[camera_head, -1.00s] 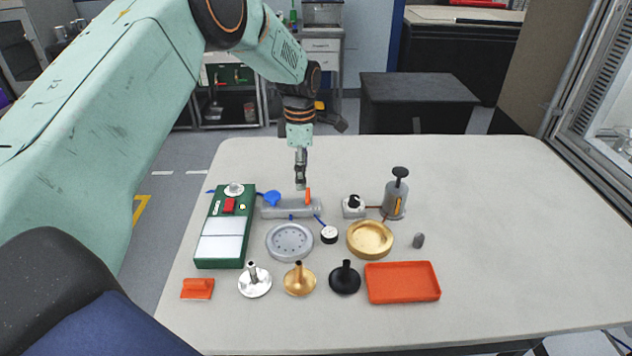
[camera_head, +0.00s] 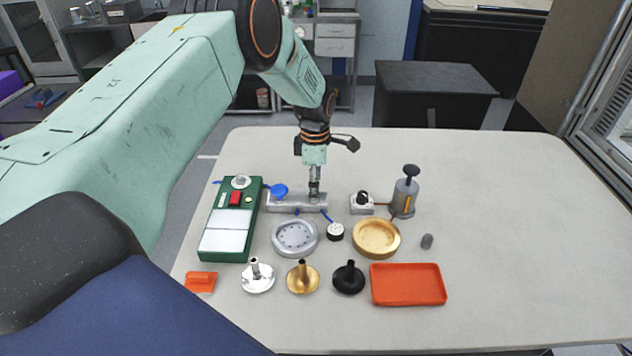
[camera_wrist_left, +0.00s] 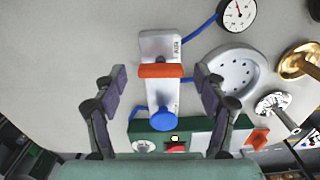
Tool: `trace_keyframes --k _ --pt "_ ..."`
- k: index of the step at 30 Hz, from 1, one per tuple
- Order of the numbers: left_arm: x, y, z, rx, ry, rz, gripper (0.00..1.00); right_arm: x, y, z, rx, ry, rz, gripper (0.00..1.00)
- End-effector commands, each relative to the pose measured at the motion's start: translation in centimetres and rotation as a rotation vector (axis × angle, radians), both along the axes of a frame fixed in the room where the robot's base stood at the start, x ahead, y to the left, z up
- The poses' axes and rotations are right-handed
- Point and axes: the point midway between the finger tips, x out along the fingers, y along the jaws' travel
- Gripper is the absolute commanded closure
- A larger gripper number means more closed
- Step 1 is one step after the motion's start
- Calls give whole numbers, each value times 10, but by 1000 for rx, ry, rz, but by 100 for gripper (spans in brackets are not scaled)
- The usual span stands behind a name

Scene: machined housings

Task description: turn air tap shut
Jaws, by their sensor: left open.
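The air tap is a grey block (camera_head: 285,202) near the back left of the table, with a blue knob (camera_head: 279,191) at its left end. In the left wrist view the block (camera_wrist_left: 161,48) bears the word AIR, and an orange lever (camera_wrist_left: 160,71) lies across it. My left gripper (camera_head: 314,195) points down at the right part of the block. In the wrist view its open fingers (camera_wrist_left: 160,78) stand on either side of the lever, apart from it. The gripper hides the lever in the head view. My right gripper is not in view.
A green box (camera_head: 229,222) with a red switch stands left of the tap. A round gauge (camera_head: 335,232), a grey dish (camera_head: 296,238) and a gold dish (camera_head: 377,238) lie in front. A grey pump (camera_head: 404,197) stands to the right. The table's right side is clear.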

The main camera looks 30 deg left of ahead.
Motion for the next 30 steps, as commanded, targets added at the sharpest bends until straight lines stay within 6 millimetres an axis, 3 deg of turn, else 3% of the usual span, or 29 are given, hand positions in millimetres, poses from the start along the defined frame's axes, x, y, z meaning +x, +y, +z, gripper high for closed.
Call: trace_keyframes --k 10,27,30 --pt "3 0 -4 0 -1 -1 30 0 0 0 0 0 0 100" --pt "4 0 -3 0 -1 -1 78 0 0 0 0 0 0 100" --pt "4 0 -3 0 -1 -1 83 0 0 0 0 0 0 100"
